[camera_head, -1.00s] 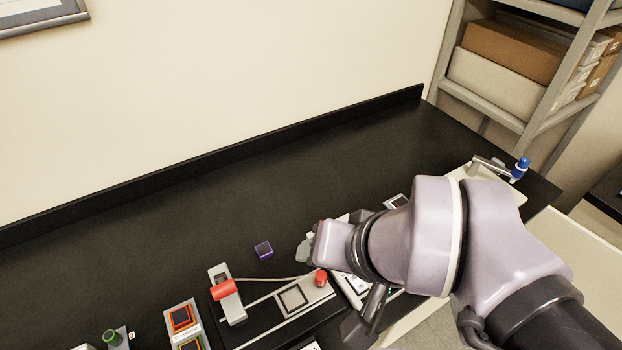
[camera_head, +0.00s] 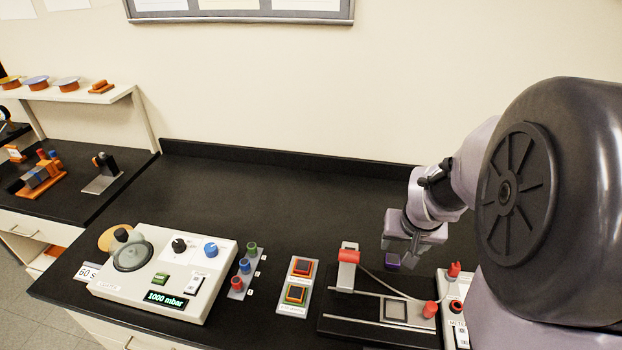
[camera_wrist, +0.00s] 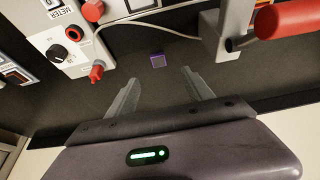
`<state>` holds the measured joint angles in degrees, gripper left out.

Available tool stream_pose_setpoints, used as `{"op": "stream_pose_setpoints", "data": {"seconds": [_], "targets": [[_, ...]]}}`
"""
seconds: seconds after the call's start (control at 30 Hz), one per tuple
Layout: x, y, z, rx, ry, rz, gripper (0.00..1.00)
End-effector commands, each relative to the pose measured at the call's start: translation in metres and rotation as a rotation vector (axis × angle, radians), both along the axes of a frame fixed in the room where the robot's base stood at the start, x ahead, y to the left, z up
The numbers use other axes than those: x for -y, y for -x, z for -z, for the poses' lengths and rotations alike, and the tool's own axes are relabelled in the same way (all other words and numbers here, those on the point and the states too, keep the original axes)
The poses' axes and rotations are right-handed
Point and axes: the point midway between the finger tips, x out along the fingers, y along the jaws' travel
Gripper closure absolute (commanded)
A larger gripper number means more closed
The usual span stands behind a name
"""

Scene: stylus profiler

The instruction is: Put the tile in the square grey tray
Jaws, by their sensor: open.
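The tile is a small dark square with purple edges. In the head view the tile (camera_head: 392,261) lies on the black bench, partly hidden by my gripper. In the wrist view the tile (camera_wrist: 158,61) lies on the bench beyond my fingertips, roughly in line with the gap between them. My gripper (camera_head: 405,247) points down close to the tile. The wrist view shows the fingers of my gripper (camera_wrist: 162,80) apart with nothing between them. A square grey frame, seemingly the tray (camera_head: 396,310), sits on the black plate of the profiler; nothing distinct shows inside it.
The profiler's red-topped post (camera_head: 348,262) and a thin cable stand near the gripper. A meter box (camera_head: 455,310) with red knobs is to the right. Button panel (camera_head: 297,285) and pressure console (camera_head: 165,272) are left. The bench behind is clear.

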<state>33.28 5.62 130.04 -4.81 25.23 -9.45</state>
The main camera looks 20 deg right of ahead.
Motion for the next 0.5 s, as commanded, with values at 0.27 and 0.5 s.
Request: {"op": "stream_pose_setpoints", "data": {"seconds": [0.27, 0.5], "targets": [[0.015, -0.026, 0.080, -0.003, -0.003, 0.000, 0.40], [0.026, -0.040, 0.108, 0.000, -0.002, 0.001, 0.40]]}}
